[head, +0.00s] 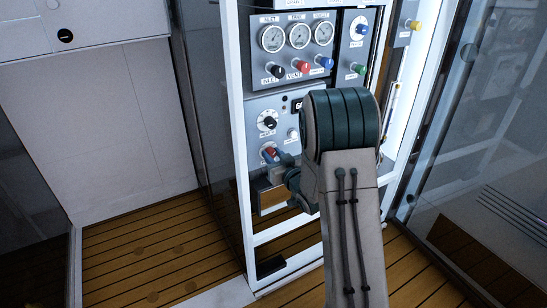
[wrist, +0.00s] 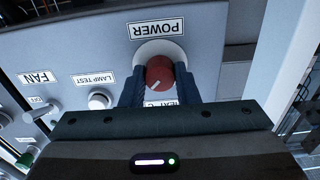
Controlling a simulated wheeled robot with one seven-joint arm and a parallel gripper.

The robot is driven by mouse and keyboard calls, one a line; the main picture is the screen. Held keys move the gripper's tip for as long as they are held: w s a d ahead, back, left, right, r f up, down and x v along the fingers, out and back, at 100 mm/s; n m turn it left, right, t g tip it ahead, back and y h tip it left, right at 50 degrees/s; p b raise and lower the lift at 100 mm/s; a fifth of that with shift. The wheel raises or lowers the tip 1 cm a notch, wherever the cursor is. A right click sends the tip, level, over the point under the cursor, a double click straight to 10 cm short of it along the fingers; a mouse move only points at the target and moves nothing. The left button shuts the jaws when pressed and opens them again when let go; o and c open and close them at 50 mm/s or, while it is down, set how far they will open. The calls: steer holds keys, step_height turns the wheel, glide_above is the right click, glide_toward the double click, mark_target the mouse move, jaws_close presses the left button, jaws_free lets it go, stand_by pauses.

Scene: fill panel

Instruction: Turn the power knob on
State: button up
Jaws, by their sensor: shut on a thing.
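The power knob (wrist: 159,74) is a red round knob with a pale pointer line, set in a light round base under a label reading POWER, which appears upside down in the wrist view. My gripper (wrist: 160,88) is at the panel with one dark finger on each side of the red knob, shut on it. In the head view the red knob (head: 270,153) shows at the lower part of the panel, with my gripper (head: 278,160) against it. The lower part of the knob's surroundings is hidden by my fingers.
The wrist view shows a lamp test button (wrist: 99,100) and a fan switch (wrist: 33,115) left of the knob. Above in the head view are gauges (head: 298,36) and several coloured valve knobs. A white frame (head: 241,150) borders the panel. A glass wall (head: 480,130) stands at right.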

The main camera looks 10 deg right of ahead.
steer(key=shift+f, duration=0.15)
steer(key=o, duration=1)
steer(key=shift+s, duration=0.1)
steer(key=p+v, duration=0.1)
steer(key=v, duration=1.2)
steer(key=shift+s+d, duration=0.1)
steer(key=shift+s, duration=0.25)
